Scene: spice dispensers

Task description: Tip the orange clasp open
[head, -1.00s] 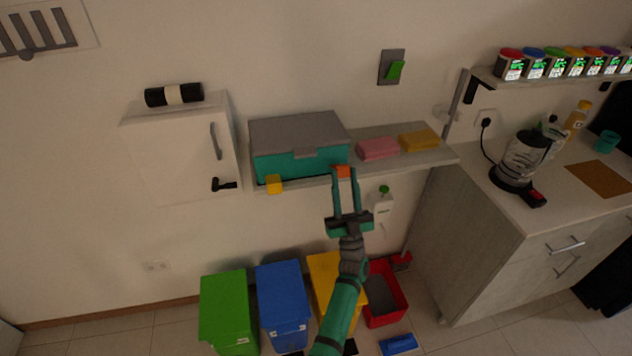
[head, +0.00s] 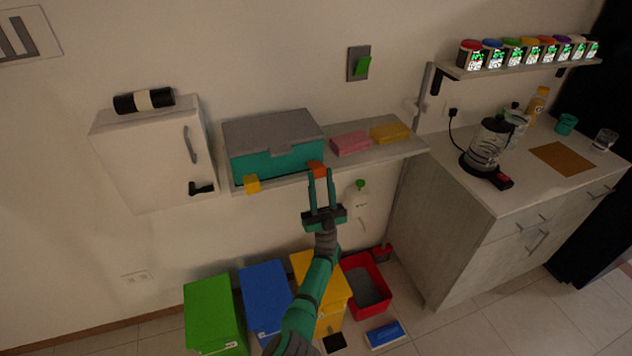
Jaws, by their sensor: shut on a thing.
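The orange clasp (head: 317,169) sits at the right front of a teal box (head: 277,163) with a grey lid (head: 270,130). The lid is down. A yellow clasp (head: 252,184) is at the box's left front. My gripper (head: 319,179) reaches up from below, its two fingers at the orange clasp and shut on it. The fingertips partly cover the clasp's lower part, so its exact tilt is hard to tell.
The box stands on a wall shelf (head: 395,154) with pink (head: 351,143) and yellow (head: 390,132) folded cloths to its right. A white cabinet (head: 150,155) hangs at left. Green (head: 214,312), blue and yellow bins stand below.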

